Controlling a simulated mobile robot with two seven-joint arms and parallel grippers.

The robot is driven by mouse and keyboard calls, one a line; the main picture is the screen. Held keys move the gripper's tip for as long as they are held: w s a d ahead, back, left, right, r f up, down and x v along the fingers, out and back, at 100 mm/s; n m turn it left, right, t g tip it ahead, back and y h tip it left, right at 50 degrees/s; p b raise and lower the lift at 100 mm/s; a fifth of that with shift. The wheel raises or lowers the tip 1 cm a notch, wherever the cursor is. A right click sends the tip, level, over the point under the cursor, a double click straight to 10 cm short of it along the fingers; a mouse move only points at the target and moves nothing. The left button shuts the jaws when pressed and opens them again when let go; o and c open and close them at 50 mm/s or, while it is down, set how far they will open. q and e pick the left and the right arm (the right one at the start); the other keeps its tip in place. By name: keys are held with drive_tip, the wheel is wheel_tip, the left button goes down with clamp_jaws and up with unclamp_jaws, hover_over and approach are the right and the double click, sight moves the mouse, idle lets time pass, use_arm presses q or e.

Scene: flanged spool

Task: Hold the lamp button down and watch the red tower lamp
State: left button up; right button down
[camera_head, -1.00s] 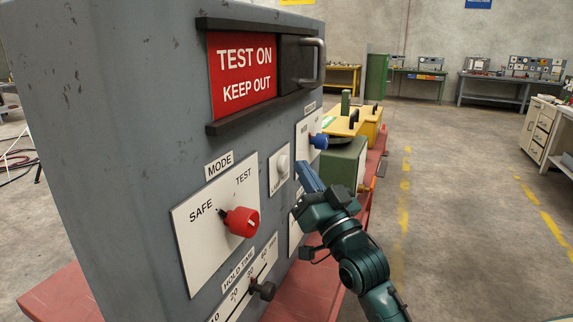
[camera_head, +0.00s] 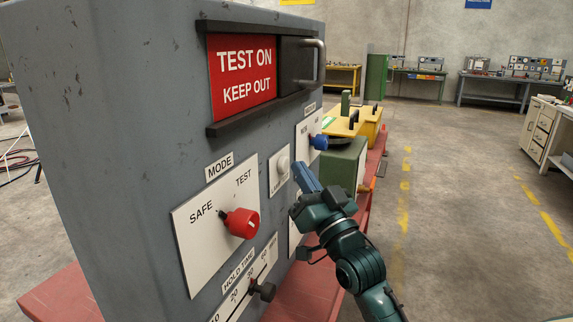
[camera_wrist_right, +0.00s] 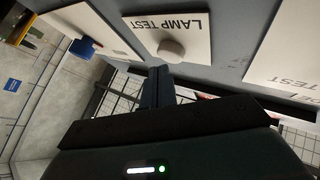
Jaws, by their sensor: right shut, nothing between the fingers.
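The lamp button is a round white knob (camera_head: 283,165) on a small white plate on the grey panel. In the right wrist view the button (camera_wrist_right: 171,50) sits below the words LAMP TEST, and its face is not covered. My right gripper (camera_head: 298,168) is shut and empty, its blue fingers pointing at the panel just right of the button. In the right wrist view the closed fingertips (camera_wrist_right: 158,72) are close to the button's edge; I cannot tell whether they touch. No red tower lamp shows. My left gripper is out of view.
A red MODE knob (camera_head: 241,222) and a HOLD TIME slider (camera_head: 263,290) are left of and below my right arm. A blue knob (camera_head: 319,141) is farther right on the panel. A red TEST ON sign (camera_head: 243,75) is above. Open floor (camera_head: 450,200) lies right.

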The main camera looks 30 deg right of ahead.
drive_tip(key=shift+w+a, duration=0.15)
drive_tip(key=shift+w+a, duration=0.3)
drive_tip(key=shift+w, duration=0.1)
idle(1.3)
drive_tip(key=shift+s+d, duration=0.1)
idle(1.8)
drive_tip(key=shift+s+d+p, duration=0.3)
drive_tip(key=shift+s+d, duration=0.2)
drive_tip(key=shift+s, duration=0.1)
drive_tip(key=shift+s, duration=0.1)
drive_tip(key=s+d, duration=0.3)
drive_tip(key=shift+s+d, duration=0.1)
drive_tip(key=shift+s, duration=0.2)
idle(0.5)
